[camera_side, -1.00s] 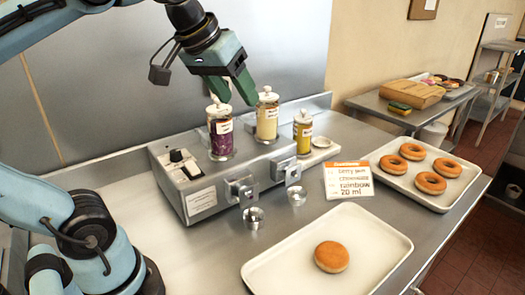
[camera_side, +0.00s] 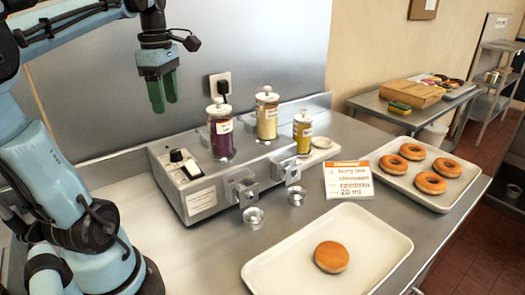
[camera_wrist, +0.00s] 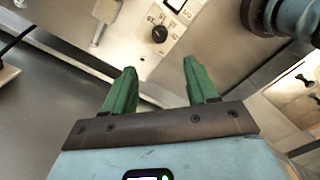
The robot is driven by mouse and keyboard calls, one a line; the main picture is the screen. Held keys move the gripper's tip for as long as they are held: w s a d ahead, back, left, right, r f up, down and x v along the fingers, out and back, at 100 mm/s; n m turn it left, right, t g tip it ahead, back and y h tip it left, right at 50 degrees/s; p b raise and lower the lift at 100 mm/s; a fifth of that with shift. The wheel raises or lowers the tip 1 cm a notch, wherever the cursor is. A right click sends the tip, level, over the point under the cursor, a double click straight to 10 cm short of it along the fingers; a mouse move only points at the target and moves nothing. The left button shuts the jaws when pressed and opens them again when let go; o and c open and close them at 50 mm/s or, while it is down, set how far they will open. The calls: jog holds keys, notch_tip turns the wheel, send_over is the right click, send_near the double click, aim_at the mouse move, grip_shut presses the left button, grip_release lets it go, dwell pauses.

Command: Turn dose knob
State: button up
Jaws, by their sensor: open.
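The dose knob (camera_side: 175,156) is a small black knob on the white panel at the left end of the steel dispenser (camera_side: 205,175). In the wrist view the knob (camera_wrist: 159,34) shows at the top centre, with small markings around it. My gripper (camera_side: 163,103) has green fingers pointing down and hangs above and a little left of the knob in the side view, apart from it. In the wrist view the fingers (camera_wrist: 160,75) are spread with nothing between them. A switch (camera_side: 192,168) sits beside the knob on the panel.
Jars of purple (camera_side: 221,138), cream (camera_side: 266,118) and yellow (camera_side: 302,135) stand on the dispenser. An order card (camera_side: 348,182) reads 20 ml. A tray (camera_side: 285,270) with one doughnut (camera_side: 331,257) lies in front; another tray (camera_side: 432,200) holds several doughnuts. A plug (camera_side: 222,86) is on the wall.

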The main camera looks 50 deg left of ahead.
aim_at(175, 151)
notch_tip(175, 151, down, 13)
jog(key=shift+r, duration=0.1)
dwell(0.7)
jog(key=shift+c, duration=0.5)
jog(key=c, duration=1)
